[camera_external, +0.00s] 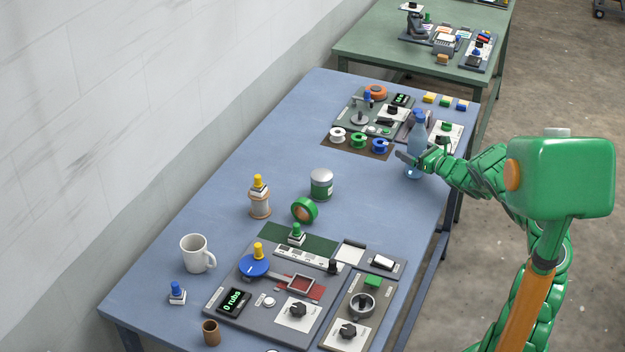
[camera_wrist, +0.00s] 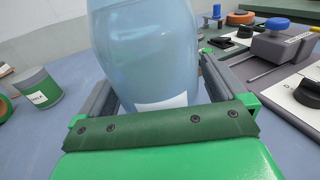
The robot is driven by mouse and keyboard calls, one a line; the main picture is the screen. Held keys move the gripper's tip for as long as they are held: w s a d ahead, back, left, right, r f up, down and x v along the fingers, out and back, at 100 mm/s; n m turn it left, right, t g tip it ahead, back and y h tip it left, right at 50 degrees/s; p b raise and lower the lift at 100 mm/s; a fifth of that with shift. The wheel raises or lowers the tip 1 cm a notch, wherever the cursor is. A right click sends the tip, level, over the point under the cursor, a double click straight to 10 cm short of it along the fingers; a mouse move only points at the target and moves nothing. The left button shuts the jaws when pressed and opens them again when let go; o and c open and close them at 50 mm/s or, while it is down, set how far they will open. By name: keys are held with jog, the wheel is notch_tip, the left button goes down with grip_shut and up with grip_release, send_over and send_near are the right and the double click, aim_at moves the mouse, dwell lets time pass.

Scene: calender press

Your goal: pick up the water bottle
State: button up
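The water bottle (camera_external: 418,136) is pale translucent blue with a blue cap. It stands upright near the right edge of the blue table, with its base seeming to rest on the tabletop. My gripper (camera_external: 412,158) reaches in from the right at the bottle's lower body. In the wrist view the bottle (camera_wrist: 147,55) fills the space between the two grey fingers of my gripper (camera_wrist: 160,85), with its top out of frame. One finger is on each side of it. I cannot tell whether the fingers press on it.
Three spools (camera_external: 359,140) on a brown mat and a control panel (camera_external: 345,118) stand just left of and behind the bottle. A green-and-grey can (camera_external: 321,184) and green tape roll (camera_external: 305,210) are at mid-table. A larger panel (camera_external: 225,290) and white mug (camera_external: 195,253) are at the front.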

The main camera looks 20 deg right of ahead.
aim_at(414, 140)
jog(key=c, duration=1.3)
jog(key=shift+c, duration=0.2)
jog(key=shift+r, duration=0.1)
jog(key=shift+r, duration=1.45)
jog(key=shift+s+r, duration=0.15)
jog(key=shift+r, duration=0.15)
jog(key=s+a+r, duration=0.2)
jog(key=s+r, duration=0.7)
jog(key=s, duration=0.4)
jog(key=shift+s+a+r, duration=0.2)
jog(key=shift+a+r, duration=0.05)
jog(key=shift+a, duration=0.1)
